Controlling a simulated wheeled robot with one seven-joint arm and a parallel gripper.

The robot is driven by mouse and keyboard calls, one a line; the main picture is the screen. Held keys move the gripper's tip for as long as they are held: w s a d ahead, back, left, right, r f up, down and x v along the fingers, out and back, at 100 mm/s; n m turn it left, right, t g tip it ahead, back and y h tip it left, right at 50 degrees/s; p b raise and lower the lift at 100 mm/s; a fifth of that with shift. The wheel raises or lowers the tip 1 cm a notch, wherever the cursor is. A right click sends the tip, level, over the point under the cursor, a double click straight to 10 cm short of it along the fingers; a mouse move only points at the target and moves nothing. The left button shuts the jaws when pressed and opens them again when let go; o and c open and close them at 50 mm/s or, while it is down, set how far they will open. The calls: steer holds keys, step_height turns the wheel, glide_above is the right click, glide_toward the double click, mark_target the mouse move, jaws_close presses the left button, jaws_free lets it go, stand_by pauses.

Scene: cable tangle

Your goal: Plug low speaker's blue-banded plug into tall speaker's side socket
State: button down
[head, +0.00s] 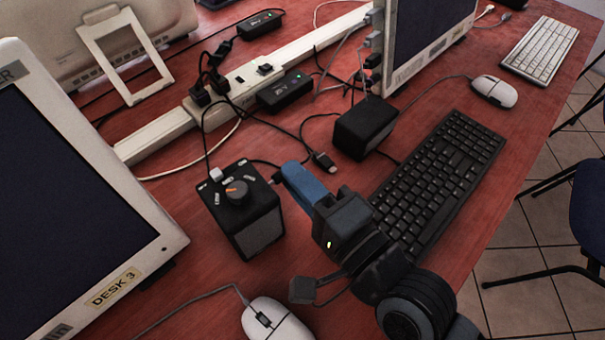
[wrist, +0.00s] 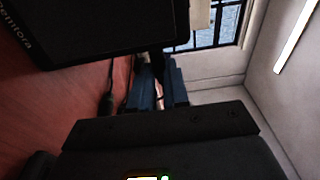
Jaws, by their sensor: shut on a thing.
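The tall speaker (head: 257,232) is a black box with an orange-marked knob on top, standing left of my gripper. The low speaker (head: 365,128) is a black box farther back, left of the black keyboard. My gripper (head: 284,171) has blue fingers shut on a dark plug (wrist: 158,66), beside the tall speaker's right side. The fingers hide most of this plug, and I cannot see its band. In the wrist view the tall speaker (wrist: 95,25) fills the upper left, close to the plug. Its side socket is not visible, and I cannot tell if plug and speaker touch.
A loose dark plug (head: 325,161) lies on the red desk between the speakers. A white mouse (head: 274,322) is in front, and a black keyboard (head: 440,180) lies right of my arm. A white power strip (head: 155,136) with adapters and tangled cables runs behind. A monitor (head: 150,215) stands left.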

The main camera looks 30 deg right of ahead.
steer(key=shift+s+a+p, duration=0.25)
steer(key=shift+a+p, duration=0.4)
steer(key=shift+a, duration=0.45)
steer(key=shift+a+f, duration=0.15)
stand_by(0.4)
steer(key=c, duration=1)
jaws_free()
steer(key=shift+c, duration=0.2)
